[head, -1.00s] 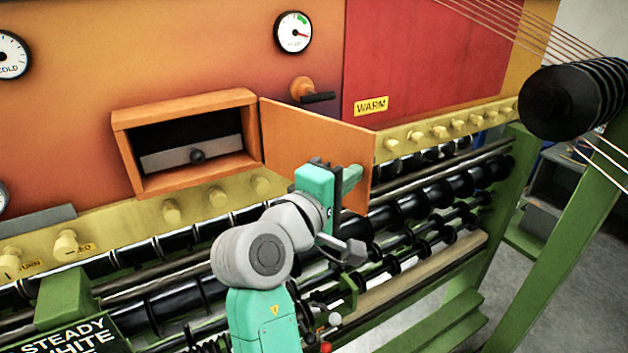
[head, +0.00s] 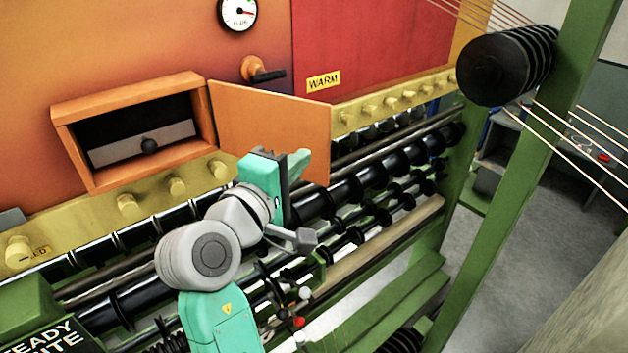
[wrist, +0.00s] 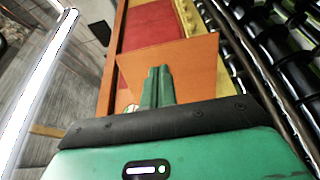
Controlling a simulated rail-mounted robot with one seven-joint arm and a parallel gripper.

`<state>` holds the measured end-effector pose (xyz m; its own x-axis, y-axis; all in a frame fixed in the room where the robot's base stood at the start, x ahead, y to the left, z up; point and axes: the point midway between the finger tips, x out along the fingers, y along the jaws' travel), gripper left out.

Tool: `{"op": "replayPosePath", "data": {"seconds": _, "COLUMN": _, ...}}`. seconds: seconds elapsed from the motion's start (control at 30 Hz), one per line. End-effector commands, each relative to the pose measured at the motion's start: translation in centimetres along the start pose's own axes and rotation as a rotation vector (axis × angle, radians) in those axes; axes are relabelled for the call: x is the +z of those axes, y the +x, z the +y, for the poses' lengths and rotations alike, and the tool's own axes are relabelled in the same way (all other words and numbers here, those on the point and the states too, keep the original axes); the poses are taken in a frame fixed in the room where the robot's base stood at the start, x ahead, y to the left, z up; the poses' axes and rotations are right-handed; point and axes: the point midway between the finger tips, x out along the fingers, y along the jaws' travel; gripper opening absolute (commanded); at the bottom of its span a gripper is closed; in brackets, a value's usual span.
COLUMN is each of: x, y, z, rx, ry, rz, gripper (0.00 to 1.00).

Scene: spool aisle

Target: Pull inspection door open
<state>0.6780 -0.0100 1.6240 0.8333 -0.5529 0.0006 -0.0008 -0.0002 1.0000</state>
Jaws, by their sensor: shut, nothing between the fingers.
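The inspection door (head: 270,118) is an orange panel hinged at the right edge of an orange box frame (head: 127,92). It stands swung well open, out to the right. Whether the fingertips touch the door I cannot tell.
Below the door runs a yellow rail with several knobs (head: 128,204), then black rollers (head: 345,178). A black spool (head: 505,66) and a green post (head: 510,190) stand at the right. An orange valve with a black handle (head: 265,74) is above the door.

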Motion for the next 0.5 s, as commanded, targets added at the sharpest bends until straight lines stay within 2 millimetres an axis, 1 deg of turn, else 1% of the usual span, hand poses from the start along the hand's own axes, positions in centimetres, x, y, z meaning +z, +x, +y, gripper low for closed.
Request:
{"op": "replayPosePath", "data": {"seconds": 0.03, "x": 1.0, "y": -1.0, "z": -0.4, "rx": 0.001, "ry": 0.003, "rz": -0.001, "gripper": 0.00}}
{"op": "replayPosePath", "data": {"seconds": 0.1, "x": 2.5, "y": -2.4, "z": -0.5, "rx": 0.001, "ry": 0.004, "rz": 0.000, "gripper": 0.00}}
{"op": "replayPosePath", "data": {"seconds": 0.2, "x": 4.3, "y": -4.2, "z": -0.4, "rx": 0.002, "ry": 0.003, "rz": 0.000, "gripper": 0.00}}
{"op": "replayPosePath", "data": {"seconds": 0.3, "x": 5.7, "y": -5.6, "z": -0.3, "rx": 0.001, "ry": 0.002, "rz": 0.000, "gripper": 0.00}}
{"op": "replayPosePath", "data": {"seconds": 0.4, "x": 6.6, "y": -6.5, "z": -0.1, "rx": 0.000, "ry": 0.001, "rz": 0.000, "gripper": 0.00}}
{"op": "replayPosePath", "data": {"seconds": 0.5, "x": 7.0, "y": -6.9, "z": -0.1, "rx": 0.000, "ry": 0.000, "rz": 0.000, "gripper": 0.00}}
